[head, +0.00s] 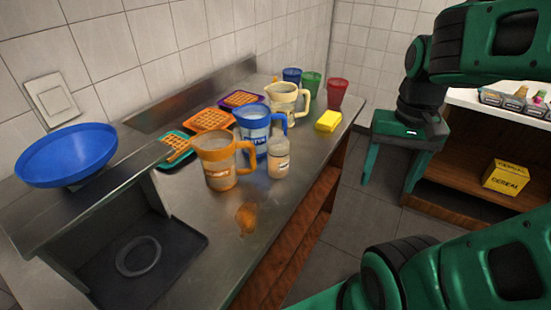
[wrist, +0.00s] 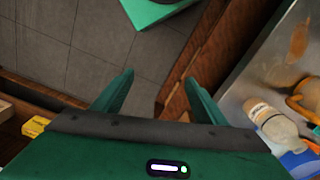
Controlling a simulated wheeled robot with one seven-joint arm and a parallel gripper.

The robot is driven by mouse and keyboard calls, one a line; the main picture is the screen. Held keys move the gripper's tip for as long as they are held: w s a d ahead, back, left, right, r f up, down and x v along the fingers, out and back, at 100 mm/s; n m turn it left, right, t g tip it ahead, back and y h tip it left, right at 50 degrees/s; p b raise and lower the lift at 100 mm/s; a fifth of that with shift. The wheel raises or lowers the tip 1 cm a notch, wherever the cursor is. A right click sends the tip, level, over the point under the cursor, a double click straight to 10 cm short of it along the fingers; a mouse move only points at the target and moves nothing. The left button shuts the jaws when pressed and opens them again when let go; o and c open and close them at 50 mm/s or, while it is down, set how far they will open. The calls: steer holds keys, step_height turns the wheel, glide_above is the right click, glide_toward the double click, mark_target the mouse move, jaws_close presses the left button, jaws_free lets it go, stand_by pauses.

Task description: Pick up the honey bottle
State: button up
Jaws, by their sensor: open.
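A small pale bottle with a label (head: 279,157) stands upright on the steel counter (head: 200,235), right of the orange pitcher and in front of the blue one. It is the only bottle I see on the counter; its label is too small to read. It also shows at the right of the wrist view (wrist: 268,117). My gripper (wrist: 158,77) is open and empty in the wrist view. Its fingers point over the floor and the counter's wooden side, with the bottle off to their right and apart. The fingers are not visible in the head view.
An orange pitcher (head: 215,165) and a blue pitcher (head: 253,127) crowd the bottle. A cream pitcher (head: 283,97), several cups, waffle plates and a yellow block (head: 328,121) stand farther back. A brown stain (head: 246,218) lies in front. A blue bowl (head: 67,155) is at left.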

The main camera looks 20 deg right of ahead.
steer(key=w+a+r+m, duration=0.2)
steer(key=w, duration=0.3)
steer(key=w+a+r+m, duration=0.1)
steer(key=w+a+r, duration=0.15)
steer(key=w, duration=0.35)
steer(key=m, duration=0.1)
glide_toward(278, 141)
steer(key=f, duration=0.2)
steer(key=w+f, duration=0.1)
steer(key=f, duration=0.1)
steer(key=d+f, duration=0.1)
steer(key=f, duration=0.1)
steer(key=shift+w, duration=0.2)
step_height(278, 141, down, 5)
steer(key=shift+a+f, duration=0.1)
steer(key=shift+a, duration=0.05)
steer(key=shift+f, duration=2.85)
steer(key=c, duration=1.4)
steer(key=shift+w, duration=0.1)
